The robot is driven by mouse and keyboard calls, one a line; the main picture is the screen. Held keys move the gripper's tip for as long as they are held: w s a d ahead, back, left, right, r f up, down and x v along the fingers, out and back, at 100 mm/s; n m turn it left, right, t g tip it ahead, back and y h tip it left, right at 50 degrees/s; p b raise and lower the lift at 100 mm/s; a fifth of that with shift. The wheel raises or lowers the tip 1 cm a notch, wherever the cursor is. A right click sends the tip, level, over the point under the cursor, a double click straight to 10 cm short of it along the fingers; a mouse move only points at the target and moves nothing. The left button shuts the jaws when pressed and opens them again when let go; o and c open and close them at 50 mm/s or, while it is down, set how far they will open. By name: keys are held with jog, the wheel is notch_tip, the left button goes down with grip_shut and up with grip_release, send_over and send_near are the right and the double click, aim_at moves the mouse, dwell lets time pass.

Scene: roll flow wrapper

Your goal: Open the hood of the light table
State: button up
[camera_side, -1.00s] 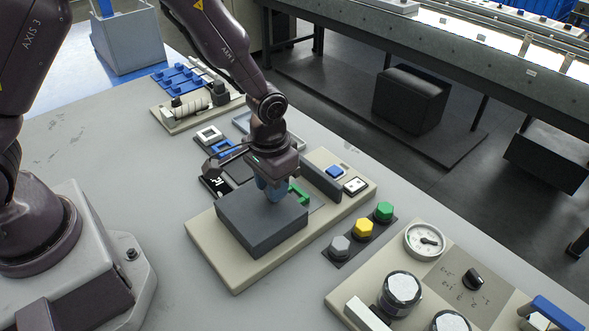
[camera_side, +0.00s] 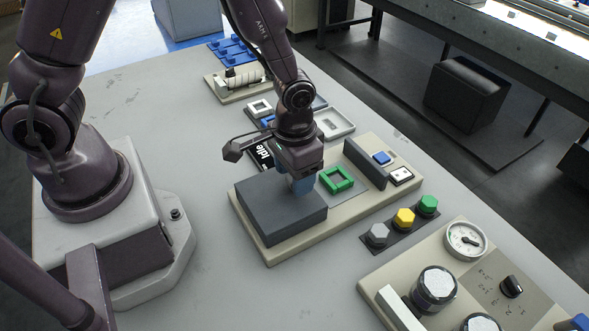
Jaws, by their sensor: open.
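The light table is a beige base (camera_side: 375,200) on the grey bench. A dark grey, box-shaped hood (camera_side: 280,213) lies flat and closed over its near left part. My gripper (camera_side: 301,185) points down at the hood's far edge, with its blue fingers open. The fingertips are low by that edge; whether they touch it I cannot tell. A green square frame (camera_side: 336,180) lies on the base just right of my gripper. An upright dark plate (camera_side: 365,164), a blue button (camera_side: 381,158) and a white switch (camera_side: 401,175) stand at the far right of the base.
Grey, yellow (camera_side: 404,217) and green hex knobs stand right of the base. A dial panel (camera_side: 470,270) is at front right. A small dark display (camera_side: 262,155) and a grey tray (camera_side: 335,123) lie behind my gripper. The bench at front centre is clear.

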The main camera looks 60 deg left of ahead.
aim_at(283, 190)
notch_tip(283, 190, up, 13)
dwell(0.5)
jog(key=s+a+r+t, duration=0.2)
jog(key=s+a+r, duration=0.1)
jog(key=s+r, duration=0.2)
jog(key=s+a+r+t, duration=0.3)
jog(key=s+r, duration=0.3)
jog(key=r, duration=0.2)
jog(key=shift+a+r+t, duration=0.15)
jog(key=shift+a+t, duration=0.15)
jog(key=shift+a, duration=0.45)
